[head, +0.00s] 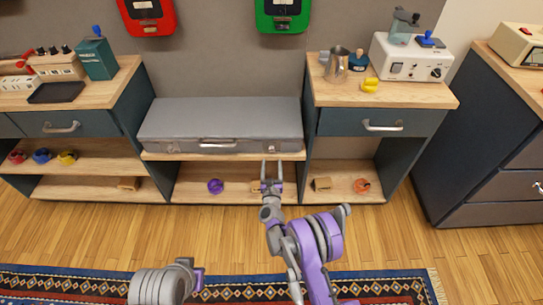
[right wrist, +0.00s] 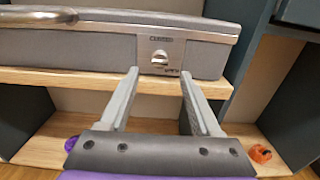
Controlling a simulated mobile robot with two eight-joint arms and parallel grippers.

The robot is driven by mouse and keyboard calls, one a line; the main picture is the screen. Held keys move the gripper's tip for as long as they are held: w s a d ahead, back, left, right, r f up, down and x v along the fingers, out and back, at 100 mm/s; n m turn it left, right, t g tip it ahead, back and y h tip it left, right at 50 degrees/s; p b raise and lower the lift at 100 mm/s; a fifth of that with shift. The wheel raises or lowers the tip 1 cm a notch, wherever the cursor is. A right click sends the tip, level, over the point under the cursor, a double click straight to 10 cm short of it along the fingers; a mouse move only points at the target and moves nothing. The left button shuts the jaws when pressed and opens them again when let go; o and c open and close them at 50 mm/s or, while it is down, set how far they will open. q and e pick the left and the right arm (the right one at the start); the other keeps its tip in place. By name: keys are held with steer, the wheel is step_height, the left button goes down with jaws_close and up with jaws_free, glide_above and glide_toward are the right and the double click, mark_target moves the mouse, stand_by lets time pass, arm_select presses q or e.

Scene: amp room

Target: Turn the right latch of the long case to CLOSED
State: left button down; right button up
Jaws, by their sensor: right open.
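The long grey case (head: 220,122) lies lid down on a wooden shelf between two cabinets. Its right latch (right wrist: 160,57) is a small metal knob on the front face, with a label reading roughly CLOSED above it and a smaller label, unreadable, below right. The knob's exact turn is hard to tell. My right gripper (head: 272,168) is open and empty, in front of and a little below the latch. In the right wrist view its fingertips (right wrist: 160,73) lie either side of the latch, apart from it. Only part of my left arm shows at the bottom; its gripper is not seen.
The wooden shelf edge (right wrist: 100,80) runs just under the case. The case handle (head: 220,142) is left of the latch. Below are a purple item (head: 215,186) and an orange one (head: 362,186). The right cabinet (head: 383,121) stands close beside.

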mark_target(272, 151)
steer(key=shift+w, duration=2.8)
jaws_close()
